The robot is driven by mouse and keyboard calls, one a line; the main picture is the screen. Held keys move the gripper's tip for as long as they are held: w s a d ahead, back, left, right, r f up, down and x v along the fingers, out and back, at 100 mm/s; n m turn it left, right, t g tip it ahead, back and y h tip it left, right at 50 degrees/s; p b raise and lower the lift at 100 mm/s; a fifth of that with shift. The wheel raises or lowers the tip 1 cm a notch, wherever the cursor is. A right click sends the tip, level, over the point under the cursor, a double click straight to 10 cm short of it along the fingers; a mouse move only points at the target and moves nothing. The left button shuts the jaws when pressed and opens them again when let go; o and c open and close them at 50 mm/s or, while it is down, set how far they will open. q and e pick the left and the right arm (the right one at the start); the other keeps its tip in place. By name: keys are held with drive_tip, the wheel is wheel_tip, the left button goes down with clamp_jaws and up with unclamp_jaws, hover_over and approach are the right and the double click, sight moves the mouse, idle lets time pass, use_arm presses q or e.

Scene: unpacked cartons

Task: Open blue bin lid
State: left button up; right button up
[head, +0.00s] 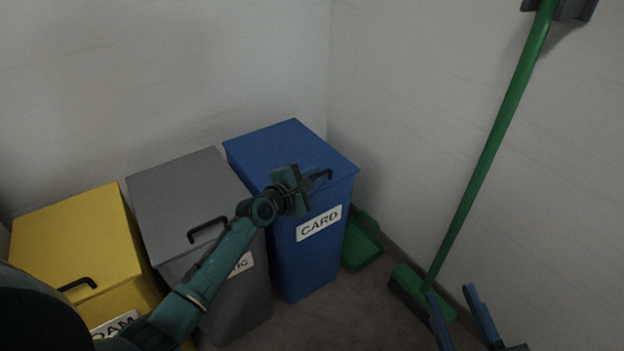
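The blue bin (309,262) stands at the right end of the row of bins, with a white label reading CARD on its front. Its lid (285,146) is flat and closed. A dark handle (322,174) sits near the lid's front edge. My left gripper (312,182) is at this handle, over the front of the lid; its fingers blend with the blue, so I cannot tell whether they grip the handle. My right gripper (456,312) is at the bottom right, with its two blue fingers apart and nothing between them.
A grey bin (180,190) and a yellow bin (75,235) stand to the left, both lids closed. A green dustpan (362,243) lies right of the blue bin. A green broom (485,165) leans up the right wall. White walls close in behind.

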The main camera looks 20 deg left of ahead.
use_arm(q)
clamp_jaws()
drive_tip(key=shift+r, duration=0.1)
idle(0.3)
